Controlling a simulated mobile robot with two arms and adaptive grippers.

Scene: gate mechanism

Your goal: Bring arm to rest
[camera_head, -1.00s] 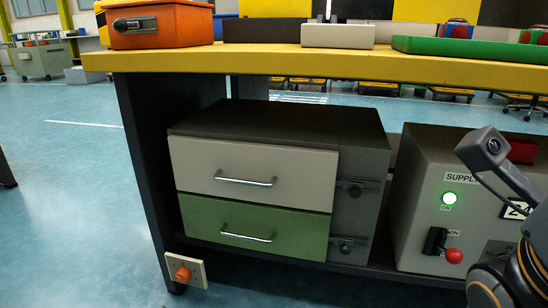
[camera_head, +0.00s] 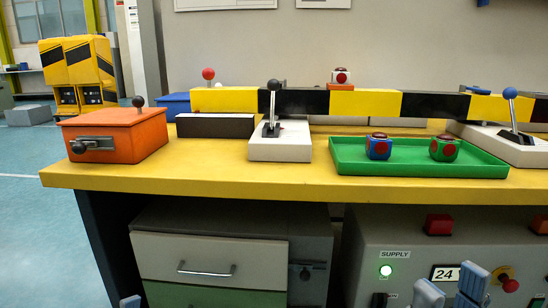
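My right gripper (camera_head: 450,290) shows at the lower right as two grey-blue fingertips, spread apart and empty, in front of the grey supply box (camera_head: 357,252). Of my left gripper, only a fingertip (camera_head: 130,302) shows at the bottom edge, in front of the drawer cabinet; the rest is out of the picture. A yellow and black striped gate bar (camera_head: 375,103) lies level across the back of the yellow table. A white lever box (camera_head: 280,146) with an upright black-knobbed lever stands before it. A second lever box (camera_head: 500,149), with a blue knob, stands at the right.
The yellow table (camera_head: 250,182) overhangs the drawer cabinet (camera_head: 210,252) and the supply box, whose green light is lit. On it are an orange box (camera_head: 115,137) and a green tray (camera_head: 440,167) with two button cubes. The front strip of the table is clear.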

